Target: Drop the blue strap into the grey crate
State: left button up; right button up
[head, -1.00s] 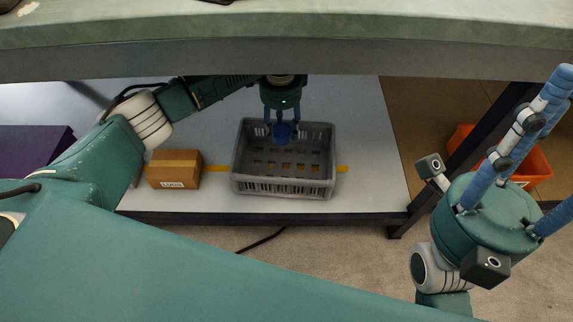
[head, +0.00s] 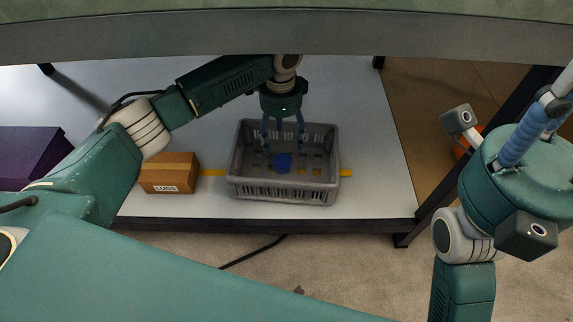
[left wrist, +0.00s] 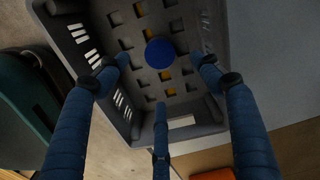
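The blue strap (head: 283,161) shows as a small round blue shape inside the outline of the grey crate (head: 284,195). It lies below my left gripper (head: 283,140), apart from its fingers. The left gripper is open and empty above the crate, its fingers spread. In the left wrist view the strap (left wrist: 160,53) shows over the slotted crate floor, beyond the fingertips; I cannot tell whether it rests on the floor. My right gripper (head: 540,115) is at the right, its fingertips cut off by the picture edge.
A brown cardboard box (head: 170,173) stands left of the crate on the grey shelf (head: 375,190). A yellow strip (head: 214,172) runs under the crate. A purple box (head: 28,155) is at the far left. The bench top (head: 290,35) overhangs the back. An orange bin (head: 466,143) is partly hidden.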

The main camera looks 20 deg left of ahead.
pick_arm(q)
notch_tip(320, 180, up, 12)
dwell(0.6)
dwell(0.4)
